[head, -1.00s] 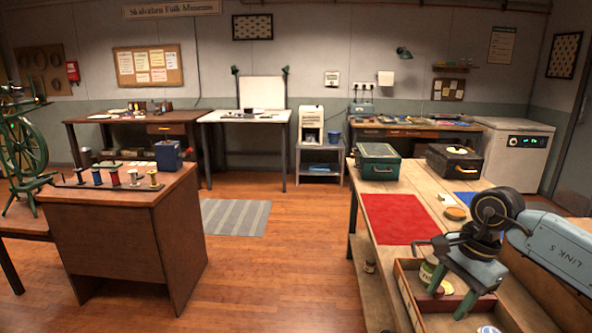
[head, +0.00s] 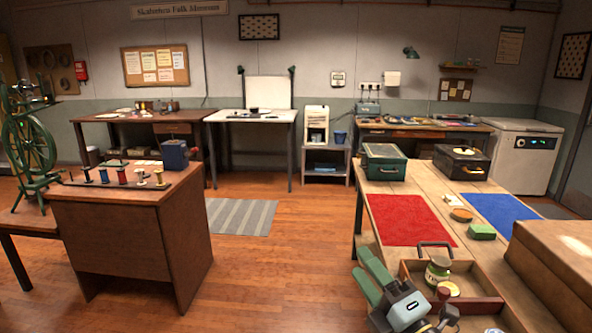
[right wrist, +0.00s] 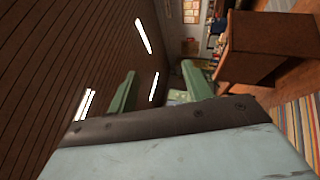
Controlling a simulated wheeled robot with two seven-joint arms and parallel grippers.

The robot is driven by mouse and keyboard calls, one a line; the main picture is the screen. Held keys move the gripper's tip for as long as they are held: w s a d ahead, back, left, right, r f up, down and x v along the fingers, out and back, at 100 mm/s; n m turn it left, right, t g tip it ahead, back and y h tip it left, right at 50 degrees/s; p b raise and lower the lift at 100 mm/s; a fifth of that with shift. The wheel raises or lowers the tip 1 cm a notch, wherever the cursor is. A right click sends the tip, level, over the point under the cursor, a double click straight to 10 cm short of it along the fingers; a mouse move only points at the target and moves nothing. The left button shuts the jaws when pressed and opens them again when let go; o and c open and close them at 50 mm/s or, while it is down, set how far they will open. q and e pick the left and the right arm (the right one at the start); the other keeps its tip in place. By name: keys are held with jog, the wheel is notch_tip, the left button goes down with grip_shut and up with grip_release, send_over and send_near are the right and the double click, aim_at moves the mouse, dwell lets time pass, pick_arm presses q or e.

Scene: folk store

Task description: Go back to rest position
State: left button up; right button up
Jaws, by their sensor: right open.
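My right gripper (head: 372,277) is at the bottom of the head view, left of the wooden tray on the right-hand table. Its two green fingers are spread apart with nothing between them. They also show in the right wrist view (right wrist: 158,88), apart and empty, with ceiling lights and a brown desk beyond. My left gripper is in neither view.
The wooden tray (head: 474,305) holds a jar (head: 437,270) and other small items. The table (head: 405,196) also carries a red mat (head: 410,220), a blue mat (head: 502,211), a green case (head: 384,163) and a brown box (head: 556,262). The floor (head: 285,265) left of it is clear.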

jog(key=s+d+f+m+g+h, duration=0.3)
jog(key=s+d+f+m+h, duration=0.15)
jog(key=f+m, duration=0.35)
jog(key=s+d+f+m+g+h, duration=0.3)
jog(key=d+f+m+h, duration=0.25)
jog(key=f+m, duration=0.3)
jog(key=s+f+m+g, duration=0.4)
jog(key=s+g, duration=0.1)
jog(key=s, duration=0.5)
jog(key=s+f+m+g, duration=0.3)
jog(key=s+f+g, duration=0.2)
jog(key=s, duration=0.4)
notch_tip(320, 180, down, 26)
jog(key=s+g, duration=0.1)
jog(key=s, duration=0.1)
jog(key=s+d+f+g, duration=0.1)
jog(key=s+d+f, duration=0.3)
jog(key=s+f, duration=0.9)
jog(key=s, duration=0.3)
jog(key=shift+d+f+n, duration=0.15)
jog(key=shift+f+n, duration=0.2)
